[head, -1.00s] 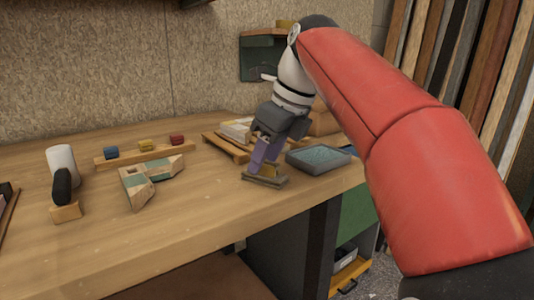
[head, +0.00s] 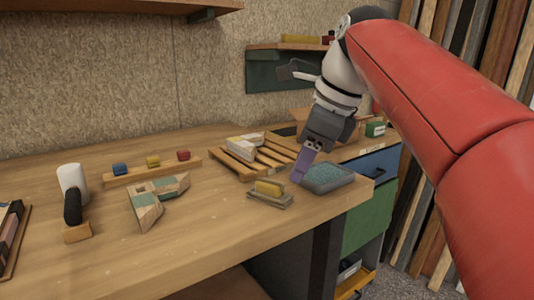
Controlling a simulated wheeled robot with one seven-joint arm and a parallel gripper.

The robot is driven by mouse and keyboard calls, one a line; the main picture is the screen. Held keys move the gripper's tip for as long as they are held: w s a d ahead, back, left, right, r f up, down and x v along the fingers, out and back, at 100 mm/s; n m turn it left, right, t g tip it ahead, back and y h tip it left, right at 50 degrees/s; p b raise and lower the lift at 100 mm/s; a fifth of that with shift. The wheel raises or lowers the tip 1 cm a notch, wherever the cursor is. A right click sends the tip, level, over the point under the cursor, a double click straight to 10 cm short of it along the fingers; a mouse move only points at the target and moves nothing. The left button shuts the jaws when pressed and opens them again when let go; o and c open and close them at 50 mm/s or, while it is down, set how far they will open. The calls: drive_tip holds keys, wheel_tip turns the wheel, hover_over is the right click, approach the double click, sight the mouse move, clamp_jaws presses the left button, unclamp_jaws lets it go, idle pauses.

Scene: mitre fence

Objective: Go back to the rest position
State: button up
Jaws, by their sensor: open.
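My gripper (head: 303,172) is open and points down, with purple fingers showing. It is beside a small yellow-topped piece on a flat wooden base (head: 270,192), up and to its right, and appears apart from it. The fingertips are close to the left edge of a grey tray with a bluish inside (head: 328,177); I cannot tell whether they are above it or touching. Only one side of the fingers shows clearly, and nothing is seen between them.
A slatted wooden rack with pale blocks (head: 240,148) stands behind. A strip with blue, yellow and red blocks (head: 148,172), an angled wood-and-green piece (head: 152,200) and a white cylinder with a black handle (head: 72,190) stand left. The bench front (head: 190,240) is clear.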

drive_tip(key=s+d+f+n+h, duration=0.1)
drive_tip(key=s+d+f+n, duration=0.1)
drive_tip(key=s+f+n, duration=0.3)
drive_tip(key=s+d+f+n+t+h, duration=0.1)
drive_tip(key=s+d+f+n, duration=0.2)
drive_tip(key=s+f+n, duration=0.3)
drive_tip(key=s+d+f+n+t+h, duration=0.1)
drive_tip(key=s+d+f+n, duration=0.2)
drive_tip(key=f+n, duration=0.7)
wheel_tip(320, 180, down, 5)
drive_tip(key=shift+s+f+h, duration=0.1)
drive_tip(key=shift+s+h, duration=0.2)
drive_tip(key=shift+s, duration=0.95)
